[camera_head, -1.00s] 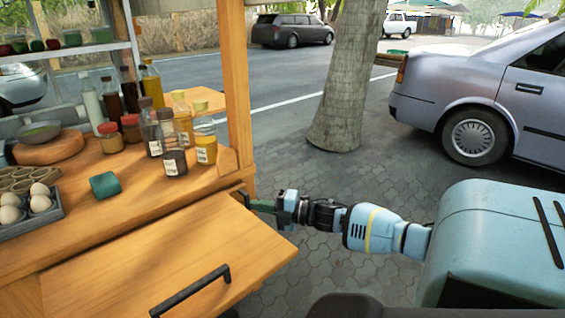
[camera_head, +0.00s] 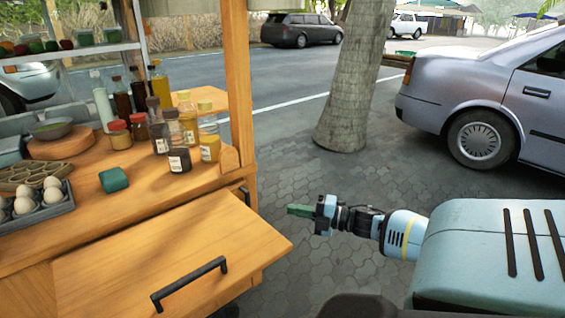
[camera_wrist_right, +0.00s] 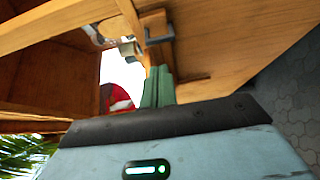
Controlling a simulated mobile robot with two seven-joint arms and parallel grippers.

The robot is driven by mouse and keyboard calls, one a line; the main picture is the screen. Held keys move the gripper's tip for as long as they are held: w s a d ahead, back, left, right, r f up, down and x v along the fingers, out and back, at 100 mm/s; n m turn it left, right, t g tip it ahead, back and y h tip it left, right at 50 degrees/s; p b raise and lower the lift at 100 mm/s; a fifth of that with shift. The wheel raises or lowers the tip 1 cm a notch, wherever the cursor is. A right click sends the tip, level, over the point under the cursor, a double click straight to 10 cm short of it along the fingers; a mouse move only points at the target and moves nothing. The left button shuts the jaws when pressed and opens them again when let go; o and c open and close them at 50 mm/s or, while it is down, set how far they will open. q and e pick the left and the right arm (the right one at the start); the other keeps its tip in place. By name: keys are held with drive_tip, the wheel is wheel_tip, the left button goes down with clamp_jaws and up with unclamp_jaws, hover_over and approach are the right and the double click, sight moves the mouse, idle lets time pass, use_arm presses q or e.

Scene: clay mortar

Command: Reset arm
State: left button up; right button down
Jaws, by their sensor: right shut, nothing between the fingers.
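My right gripper (camera_head: 300,211) is at the right of the wooden cart, over the paved ground. Its green fingers are shut together with nothing between them, and it stands clear of the cart. In the right wrist view the green fingers (camera_wrist_right: 158,87) also show pressed side by side, pointing towards wooden cart panels. My left arm and gripper are not in view.
The wooden cart (camera_head: 190,245) has a black drawer handle (camera_head: 190,285) on its front. Bottles (camera_head: 178,145), a green block (camera_head: 113,180) and an egg tray (camera_head: 40,212) stand on top. A tree trunk (camera_head: 352,80) and a parked car (camera_head: 490,95) are behind. The pavement (camera_head: 300,170) beside the cart is free.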

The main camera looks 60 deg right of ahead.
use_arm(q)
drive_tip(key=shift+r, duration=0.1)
use_arm(e)
drive_tip(key=shift+d+v, duration=0.2)
drive_tip(key=shift+v, duration=0.75)
drive_tip(key=shift+w, duration=0.1)
